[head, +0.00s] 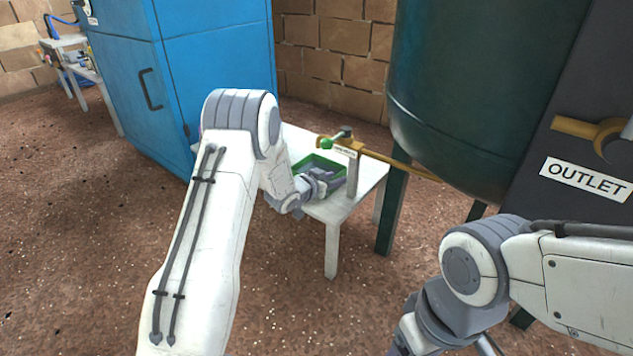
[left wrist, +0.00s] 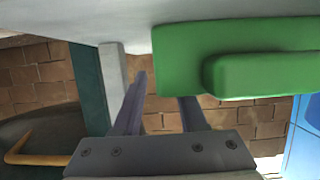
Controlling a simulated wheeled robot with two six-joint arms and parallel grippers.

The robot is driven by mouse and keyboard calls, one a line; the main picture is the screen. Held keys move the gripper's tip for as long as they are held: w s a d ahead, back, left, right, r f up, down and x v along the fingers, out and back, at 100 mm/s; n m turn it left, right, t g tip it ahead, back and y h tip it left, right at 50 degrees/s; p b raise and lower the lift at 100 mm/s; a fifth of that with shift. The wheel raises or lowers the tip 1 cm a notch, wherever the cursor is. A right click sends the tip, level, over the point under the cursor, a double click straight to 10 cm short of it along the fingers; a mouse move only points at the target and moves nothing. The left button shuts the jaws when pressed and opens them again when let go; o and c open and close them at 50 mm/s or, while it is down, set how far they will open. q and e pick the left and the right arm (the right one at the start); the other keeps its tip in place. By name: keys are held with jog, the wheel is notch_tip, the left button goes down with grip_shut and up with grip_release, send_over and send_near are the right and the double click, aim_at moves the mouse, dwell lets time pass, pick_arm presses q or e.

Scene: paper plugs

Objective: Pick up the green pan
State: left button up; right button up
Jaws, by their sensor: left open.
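The green pan (head: 318,157) is a shallow tray with a raised rim on the small white table (head: 369,178). My left gripper (head: 325,182) is at the pan's near side in the head view and covers part of it. In the left wrist view the pan (left wrist: 235,55) fills the upper right, close to the open fingers (left wrist: 162,90). The tip of the right-hand finger there is hidden behind the pan's edge; the other finger is left of the pan. I cannot tell whether either finger touches it. My right arm is at lower right, its gripper out of frame.
A small tap with a green knob (head: 327,144) and a brass pipe (head: 395,161) stand over the table's back right. A large dark green tank (head: 460,90) is to the right, a blue cabinet (head: 215,70) behind left. The brown floor (head: 80,230) is open at left.

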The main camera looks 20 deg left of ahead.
pick_arm(q)
grip_shut()
dwell(1.3)
